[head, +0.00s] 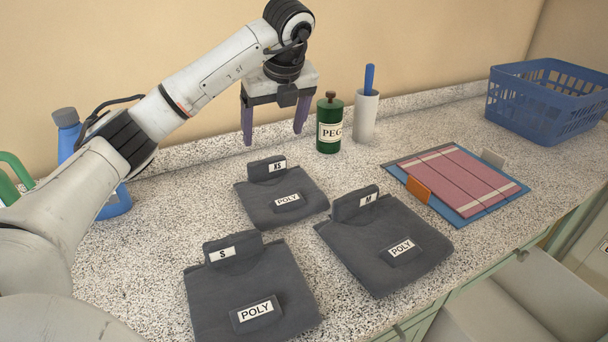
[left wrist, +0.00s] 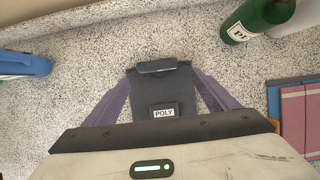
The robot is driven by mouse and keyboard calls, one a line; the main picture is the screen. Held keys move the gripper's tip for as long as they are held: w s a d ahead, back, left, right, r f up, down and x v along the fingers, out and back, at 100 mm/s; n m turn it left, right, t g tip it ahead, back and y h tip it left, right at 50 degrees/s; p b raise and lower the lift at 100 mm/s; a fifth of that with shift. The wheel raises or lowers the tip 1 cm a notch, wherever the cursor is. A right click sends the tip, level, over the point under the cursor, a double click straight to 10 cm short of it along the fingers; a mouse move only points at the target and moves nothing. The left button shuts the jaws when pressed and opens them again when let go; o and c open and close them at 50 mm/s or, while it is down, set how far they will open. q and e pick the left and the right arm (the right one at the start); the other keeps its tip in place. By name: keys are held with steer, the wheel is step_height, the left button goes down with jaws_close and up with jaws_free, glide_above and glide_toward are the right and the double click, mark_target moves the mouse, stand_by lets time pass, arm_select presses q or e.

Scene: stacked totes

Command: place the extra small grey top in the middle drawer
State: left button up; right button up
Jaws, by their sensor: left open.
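The extra small grey top (head: 281,202) lies folded on the speckled counter, with an XS tag on its raised collar and a POLY label. It also shows in the left wrist view (left wrist: 164,90), between the fingers in the picture. My left gripper (head: 274,138) is open and empty above and behind this top, its purple fingers pointing down. Two more folded grey tops lie nearer the front: one tagged S (head: 250,290) and one tagged M (head: 384,242). The drawers are mostly hidden; green fronts (head: 470,282) show below the counter's edge. My right gripper is out of view.
A green PEG container (head: 329,124) and a white cup (head: 366,116) with a blue handle stand behind the tops. A blue basket (head: 546,108) stands far right. Blue (head: 68,130) and green (head: 12,170) bottles stand left.

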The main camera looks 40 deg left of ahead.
mark_target(267, 162)
arm_select(q)
steer(key=x, duration=0.4)
steer(key=shift+s+a+f, duration=0.1)
steer(key=shift+s+f, duration=0.05)
steer(key=shift+s, duration=0.25)
steer(key=x, duration=0.5)
steer(key=shift+p, duration=0.35)
steer(key=shift+f, duration=0.25)
steer(key=shift+w, duration=0.1)
steer(key=c, duration=1.5)
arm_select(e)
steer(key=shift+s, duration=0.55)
